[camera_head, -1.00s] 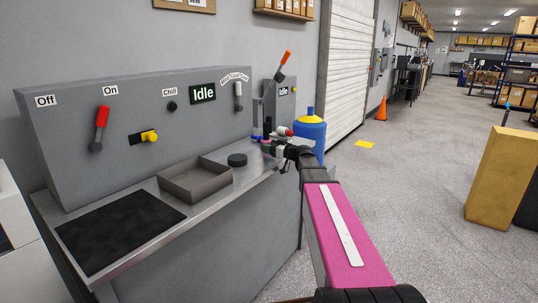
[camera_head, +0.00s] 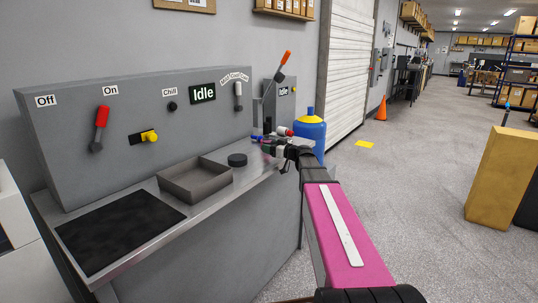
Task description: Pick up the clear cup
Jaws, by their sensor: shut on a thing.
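My gripper (camera_head: 268,141) is at the far right end of the metal counter, at the end of my pink arm. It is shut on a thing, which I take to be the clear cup. The cup's outline is too small and see-through to make out, and my wrist hides part of that spot. I cannot tell whether it touches the counter. No other clear cup shows.
The counter (camera_head: 110,254) carries a black mat (camera_head: 120,230), an open grey tray (camera_head: 195,196) and a dark round puck (camera_head: 237,160). A grey control panel (camera_head: 70,150) with levers stands behind. A blue and yellow container (camera_head: 311,130) stands beyond my wrist.

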